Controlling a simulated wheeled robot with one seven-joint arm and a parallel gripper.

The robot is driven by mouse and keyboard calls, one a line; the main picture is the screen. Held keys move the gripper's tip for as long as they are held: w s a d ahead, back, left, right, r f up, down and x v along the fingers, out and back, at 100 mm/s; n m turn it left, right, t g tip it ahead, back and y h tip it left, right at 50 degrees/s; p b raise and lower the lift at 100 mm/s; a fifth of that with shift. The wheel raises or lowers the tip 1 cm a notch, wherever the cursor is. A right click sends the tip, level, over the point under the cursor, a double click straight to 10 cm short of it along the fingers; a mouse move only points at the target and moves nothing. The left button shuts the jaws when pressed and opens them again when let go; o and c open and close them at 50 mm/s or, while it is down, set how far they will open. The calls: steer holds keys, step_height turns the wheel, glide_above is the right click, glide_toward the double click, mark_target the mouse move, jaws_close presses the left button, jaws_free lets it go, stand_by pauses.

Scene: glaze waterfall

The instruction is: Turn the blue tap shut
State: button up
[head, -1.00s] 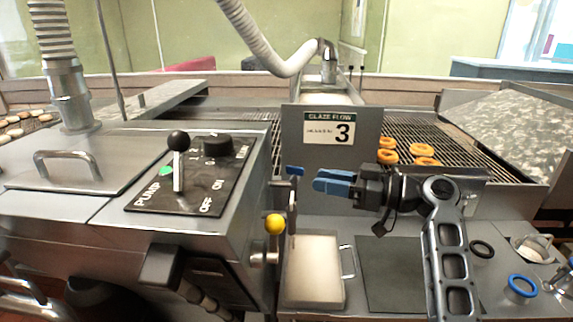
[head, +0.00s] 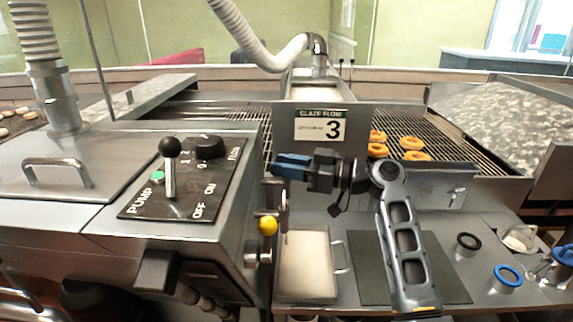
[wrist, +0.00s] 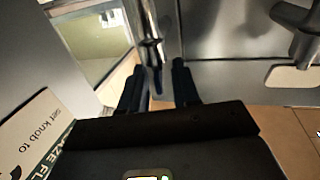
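The blue tap's handle (wrist: 157,80) shows in the wrist view as a thin blue piece between my two fingers, below a metal stem. My gripper (head: 276,166) reaches left across the front of the glaze box in the head view, and its blue fingers hide the tap handle there. In the wrist view my gripper (wrist: 157,72) is open, with a finger on each side of the handle and gaps visible. I cannot tell whether either finger touches it.
A yellow-knobbed lever (head: 268,226) stands just below my gripper. The pump panel (head: 190,180) with a black-knobbed lever is at left. The sign reading 3 (head: 320,127) is above my gripper. A tray (head: 306,262) of pale glaze lies below. Doughnuts (head: 412,144) sit on the rack behind.

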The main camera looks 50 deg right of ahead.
jaws_close()
steer(key=shift+f+h, duration=0.1)
steer(key=shift+h, duration=0.2)
steer(key=shift+a+m+t+h+b, duration=0.1)
steer(key=shift+m+t+h+b, duration=0.35)
steer(key=shift+m+h, duration=0.3)
steer(key=m+h, duration=0.2)
steer(key=h, duration=0.1)
steer(key=shift+t+h, duration=0.25)
steer(key=shift+t, duration=0.1)
steer(key=m+h, duration=0.1)
steer(key=h+p, duration=0.1)
steer(key=m+h+p, duration=0.1)
steer(key=h, duration=0.1)
steer(key=shift+r+m, duration=0.25)
steer(key=shift+m, duration=0.1)
steer(key=shift+m+h+p, duration=0.5)
steer(key=shift+h+p, duration=0.3)
steer(key=shift+f+h, duration=0.15)
steer(key=shift+h, duration=0.15)
